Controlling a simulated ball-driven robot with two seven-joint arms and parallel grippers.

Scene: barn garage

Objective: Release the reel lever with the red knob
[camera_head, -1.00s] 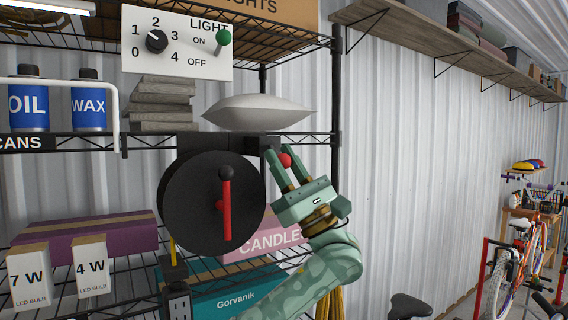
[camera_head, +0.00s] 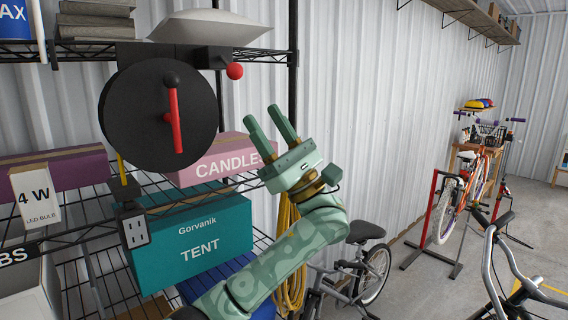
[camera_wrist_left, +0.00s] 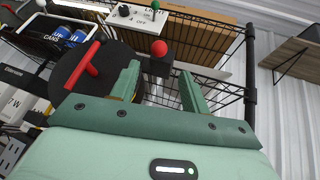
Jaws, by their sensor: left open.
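The red knob (camera_head: 235,71) sits on a dark mount at the right of the black reel (camera_head: 140,120), under the shelf. The reel has a red crank handle (camera_head: 173,118) with a black end. My left gripper (camera_head: 282,122) is open and empty, below and to the right of the red knob, clear of it in the head view. In the left wrist view the red knob (camera_wrist_left: 159,48) shows beyond and between the two open fingers (camera_wrist_left: 160,85). My right gripper is in neither view.
A dark shelf post (camera_head: 293,70) stands right of the knob. Bicycles (camera_head: 460,190) stand at the right. The wall space around the gripper looks free.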

